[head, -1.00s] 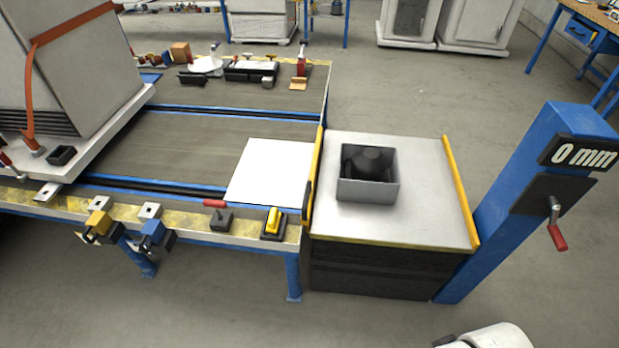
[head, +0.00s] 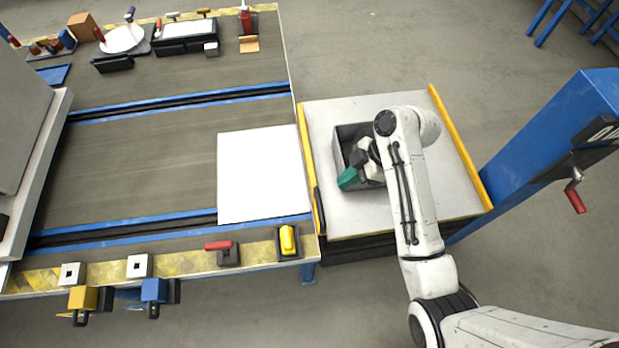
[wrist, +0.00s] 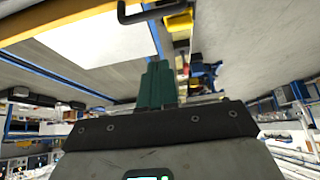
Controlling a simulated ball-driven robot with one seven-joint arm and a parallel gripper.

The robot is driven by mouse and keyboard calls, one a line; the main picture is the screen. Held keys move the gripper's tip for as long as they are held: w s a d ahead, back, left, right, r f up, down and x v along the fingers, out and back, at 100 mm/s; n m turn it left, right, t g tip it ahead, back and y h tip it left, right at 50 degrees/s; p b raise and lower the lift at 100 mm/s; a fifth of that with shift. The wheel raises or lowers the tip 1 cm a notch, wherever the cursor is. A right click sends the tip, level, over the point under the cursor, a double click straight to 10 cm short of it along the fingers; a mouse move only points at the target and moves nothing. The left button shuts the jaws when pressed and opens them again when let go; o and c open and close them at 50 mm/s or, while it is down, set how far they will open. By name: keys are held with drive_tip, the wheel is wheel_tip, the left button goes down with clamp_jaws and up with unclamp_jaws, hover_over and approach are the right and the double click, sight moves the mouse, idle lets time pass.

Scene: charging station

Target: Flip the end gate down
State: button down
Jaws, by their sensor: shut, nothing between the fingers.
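The end gate (head: 306,160) is a narrow yellow strip along the border between the table and the lift platform. A black piece (head: 320,210) sits at its near end. My gripper (head: 347,178) has teal fingers that are shut and empty. In the head view it appears over the platform, to the right of the gate, in front of the grey box; its height is hard to tell. The fingers also show in the wrist view (wrist: 157,85). A black bent bar (wrist: 148,14) shows beyond them; I cannot tell whether it belongs to the gate.
The platform (head: 330,115) carries an open grey box (head: 343,143), partly hidden by my arm. A second yellow strip (head: 460,145) lines its right edge, beside a blue post (head: 545,145). A white sheet (head: 260,175), a red-handled clamp (head: 225,250) and a yellow-handled piece (head: 288,242) are on the table.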

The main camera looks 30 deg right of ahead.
drive_tip(key=shift+w+r, duration=0.15)
drive_tip(key=shift+w, duration=0.25)
drive_tip(key=shift+a, duration=0.1)
drive_tip(key=x, duration=0.9)
drive_tip(key=shift+a, duration=0.1)
wheel_tip(320, 180, down, 4)
drive_tip(key=shift+s+r, duration=0.1)
drive_tip(key=shift+r, duration=0.05)
drive_tip(key=shift+d+f, duration=0.2)
drive_tip(key=shift+f, duration=0.35)
